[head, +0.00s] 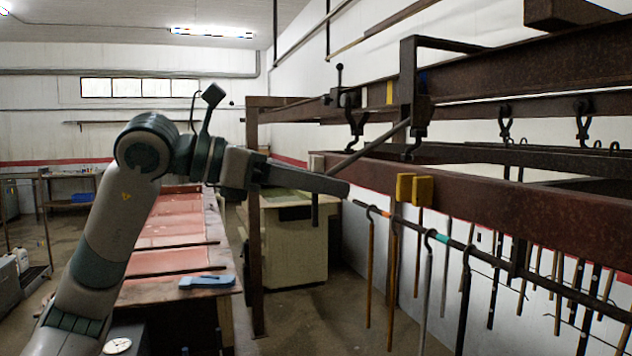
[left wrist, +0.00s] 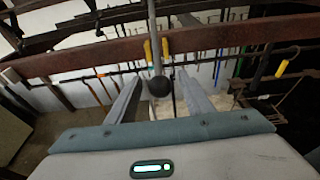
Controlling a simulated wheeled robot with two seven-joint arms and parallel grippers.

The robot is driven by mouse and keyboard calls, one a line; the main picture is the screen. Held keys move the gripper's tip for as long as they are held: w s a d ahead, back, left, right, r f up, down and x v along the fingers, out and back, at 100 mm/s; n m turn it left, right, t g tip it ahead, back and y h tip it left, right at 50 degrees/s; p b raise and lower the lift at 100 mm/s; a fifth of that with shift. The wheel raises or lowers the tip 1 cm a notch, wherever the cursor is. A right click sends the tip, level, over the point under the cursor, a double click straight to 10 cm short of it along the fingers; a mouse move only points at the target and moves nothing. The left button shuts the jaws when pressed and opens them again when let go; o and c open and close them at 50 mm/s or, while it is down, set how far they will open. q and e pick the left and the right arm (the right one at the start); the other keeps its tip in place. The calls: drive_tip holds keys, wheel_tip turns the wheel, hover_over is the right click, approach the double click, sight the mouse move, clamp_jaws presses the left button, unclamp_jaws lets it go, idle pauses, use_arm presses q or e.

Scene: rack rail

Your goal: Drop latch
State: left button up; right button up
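A grey lever (head: 372,147), which looks like the latch, slants down and left from the rack's upright post in the head view. Its lower end is hidden behind my left gripper (head: 346,190). In the left wrist view the lever (left wrist: 152,38) comes down from the top and ends in a dark ball knob (left wrist: 160,86). My left gripper (left wrist: 160,92) is open there, with one finger on each side of the knob and visible gaps. I cannot tell the knob's depth between the fingers. My right gripper is in neither view.
A rusty rail (head: 500,205) crosses the right side, with two yellow blocks (head: 413,188) on it. Several rods and tools hang from a bar (head: 455,243) below. Hooks (head: 505,122) hang above. A long reddish table (head: 165,262) holds a blue tool (head: 207,281).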

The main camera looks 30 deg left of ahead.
use_arm(q)
drive_tip(key=c, duration=0.7)
drive_tip(key=shift+o, duration=0.2)
drive_tip(key=shift+w+d+f+b, duration=0.15)
drive_tip(key=shift+f+b, duration=0.1)
drive_tip(key=shift+f, duration=0.15)
drive_tip(key=shift+w+d+f+b, duration=0.1)
drive_tip(key=shift+f+b, duration=0.15)
drive_tip(key=shift+f, duration=0.1)
drive_tip(key=shift+w+d+f+b, duration=0.3)
drive_tip(key=shift+w+f, duration=0.05)
drive_tip(key=shift+f, duration=0.2)
drive_tip(key=shift+w+d+f+b, duration=0.3)
drive_tip(key=shift+w+f, duration=0.05)
drive_tip(key=shift+f, duration=0.15)
